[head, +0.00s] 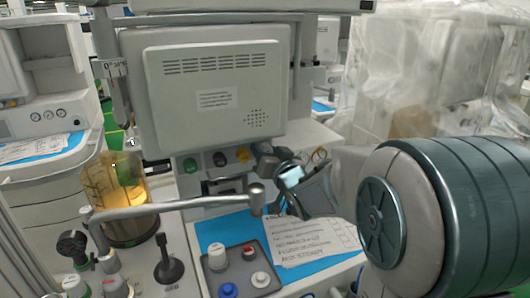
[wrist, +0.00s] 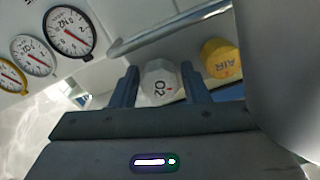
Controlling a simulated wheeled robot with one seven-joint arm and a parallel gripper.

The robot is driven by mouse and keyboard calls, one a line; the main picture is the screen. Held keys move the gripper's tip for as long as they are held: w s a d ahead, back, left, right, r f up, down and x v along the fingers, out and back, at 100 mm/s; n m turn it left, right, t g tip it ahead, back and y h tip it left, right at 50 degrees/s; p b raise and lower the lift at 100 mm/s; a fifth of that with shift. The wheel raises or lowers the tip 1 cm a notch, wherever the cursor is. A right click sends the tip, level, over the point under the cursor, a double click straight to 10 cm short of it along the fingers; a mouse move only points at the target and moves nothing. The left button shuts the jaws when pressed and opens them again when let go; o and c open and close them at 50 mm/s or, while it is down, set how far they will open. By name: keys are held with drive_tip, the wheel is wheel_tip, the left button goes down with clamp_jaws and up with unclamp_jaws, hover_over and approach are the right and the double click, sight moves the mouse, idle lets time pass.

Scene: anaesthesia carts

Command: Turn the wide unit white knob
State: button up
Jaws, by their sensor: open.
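The white knob (wrist: 159,80) marked O2 sits on the unit's front panel in the wrist view, with its lettering upside down there. My gripper (wrist: 159,84) is open, with one finger on each side of this knob. I cannot tell whether either finger touches it. In the head view my gripper (head: 275,162) is at the panel, just right of the yellow knob (head: 242,154), and hides the white knob. The wide unit's large grey housing (head: 215,95) is above the knob row.
The yellow AIR knob (wrist: 221,59) is close beside one finger. Round gauges (wrist: 69,31) are on the other side. A metal bar (head: 180,205) crosses in front of the panel.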

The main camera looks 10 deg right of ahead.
drive_tip(key=c, duration=0.7)
drive_tip(key=shift+f+n+b, duration=0.25)
drive_tip(key=shift+n+b, duration=0.35)
drive_tip(key=shift+b, duration=0.4)
drive_tip(key=shift+r+n+b, duration=0.15)
drive_tip(key=shift+n+b, duration=0.65)
drive_tip(key=shift+n, duration=0.1)
drive_tip(key=o, duration=0.7)
drive_tip(key=s+d, duration=0.2)
drive_tip(key=s, duration=1.1)
drive_tip(key=shift+s+d, duration=0.3)
drive_tip(key=shift+d, duration=0.05)
